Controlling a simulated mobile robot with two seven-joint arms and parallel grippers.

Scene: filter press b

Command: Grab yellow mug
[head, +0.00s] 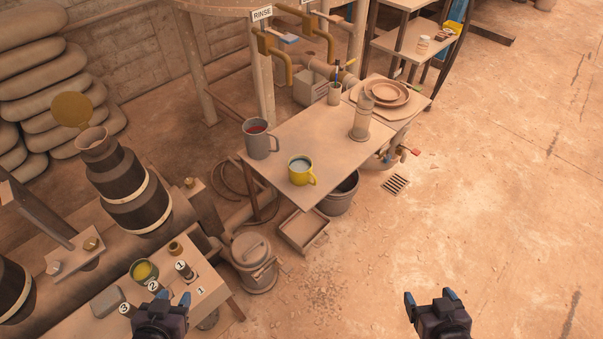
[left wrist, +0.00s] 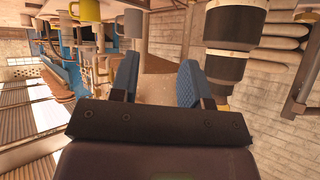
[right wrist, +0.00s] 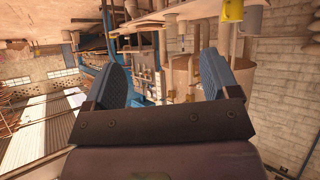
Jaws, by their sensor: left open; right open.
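The yellow mug (head: 301,171) stands upright near the front edge of the small table (head: 315,135) in the head view. It holds something pale, and its handle points right. It also shows in the left wrist view (left wrist: 94,72) and at the top of the right wrist view (right wrist: 231,10), both turned upside down. My left gripper (head: 167,299) is open and empty, at the lower left over the numbered bench. My right gripper (head: 430,297) is open and empty over bare floor at the lower right. Both are well apart from the mug.
A grey mug (head: 260,139) with red contents stands just behind and left of the yellow mug. A bottle (head: 361,118), a brush cup (head: 334,94) and plates (head: 388,94) stand further back. A bucket (head: 340,195) and an open box (head: 304,230) sit below. The floor at right is clear.

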